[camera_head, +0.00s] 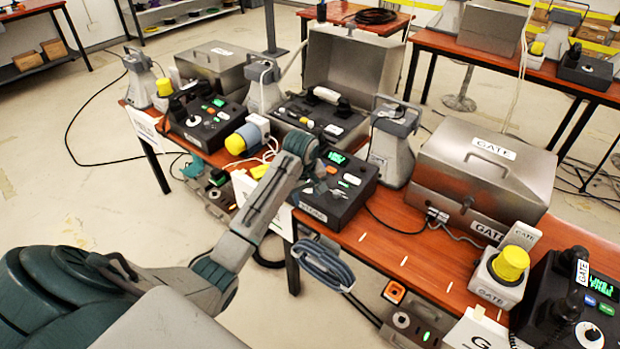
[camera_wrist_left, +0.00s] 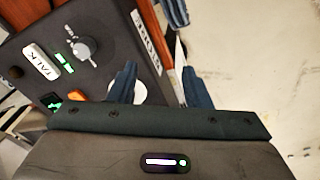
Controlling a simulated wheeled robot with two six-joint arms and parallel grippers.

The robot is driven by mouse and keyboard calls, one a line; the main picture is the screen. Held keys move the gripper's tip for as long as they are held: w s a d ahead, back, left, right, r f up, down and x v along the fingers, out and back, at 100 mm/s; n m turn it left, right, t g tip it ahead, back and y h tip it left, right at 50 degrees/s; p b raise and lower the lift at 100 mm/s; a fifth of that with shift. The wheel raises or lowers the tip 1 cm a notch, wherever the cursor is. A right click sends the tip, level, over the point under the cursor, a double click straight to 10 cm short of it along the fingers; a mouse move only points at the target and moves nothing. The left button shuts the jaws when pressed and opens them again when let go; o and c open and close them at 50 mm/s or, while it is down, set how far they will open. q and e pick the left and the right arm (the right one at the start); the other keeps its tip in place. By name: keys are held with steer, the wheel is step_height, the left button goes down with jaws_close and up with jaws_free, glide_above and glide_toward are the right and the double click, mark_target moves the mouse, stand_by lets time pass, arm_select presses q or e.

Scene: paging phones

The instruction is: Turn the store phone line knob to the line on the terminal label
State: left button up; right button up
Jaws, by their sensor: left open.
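The store phone (camera_wrist_left: 110,35) is a dark box with a white edge label reading STORE. It also shows in the head view (camera_head: 345,205), partly behind my left arm. In the left wrist view its grey knob (camera_wrist_left: 87,50) stands beside a green-lit switch and a white TALK button (camera_wrist_left: 41,62). A green display (camera_head: 337,157) glows on it; I cannot read the line. My left gripper (camera_head: 316,186) is over the phone's near side. In the wrist view its fingers (camera_wrist_left: 158,88) are apart and empty, to the right of and below the knob, not around it. My right gripper is out of view.
A gate phone (camera_head: 560,310) with a yellow-capped beacon (camera_head: 510,263) stands at the right. A metal GATE case (camera_head: 485,175) and a grey horn (camera_head: 393,140) stand behind. A white paper label (camera_head: 262,205) hangs at the table's front edge. Open floor lies in front.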

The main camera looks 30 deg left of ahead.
arm_select(q)
steer(key=w+a+r+n, duration=0.4)
steer(key=w+r, duration=0.3)
steer(key=r, duration=0.1)
steer(key=shift+h, duration=0.3)
steer(key=f, duration=0.3)
steer(key=w+f+p, duration=0.1)
steer(key=f, duration=0.6)
steer(key=shift+w+f, duration=0.15)
steer(key=shift+f, duration=0.2)
steer(key=shift+c, duration=0.4)
